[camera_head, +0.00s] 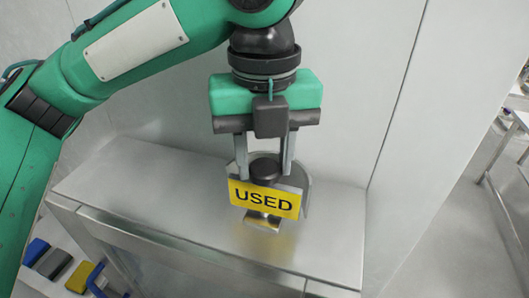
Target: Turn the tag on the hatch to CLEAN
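A yellow tag (264,199) with the black word USED faces me above a steel cabinet top (150,185). A dark round knob (265,168) shows just above and behind the tag. A shiny metal base (263,221) shows under the tag, and a grey rounded plate shows behind it. My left gripper (264,165) points down with one finger on each side of the knob. The fingers are apart, and their tips are partly hidden by the tag. I cannot tell whether they touch the knob or the tag. My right gripper is out of view.
Pale wall panels stand close behind and to the right of the cabinet. Blue, grey and yellow items (55,263) lie low at the left below the cabinet. A metal table (510,165) stands far right. The cabinet top is bare on both sides of the tag.

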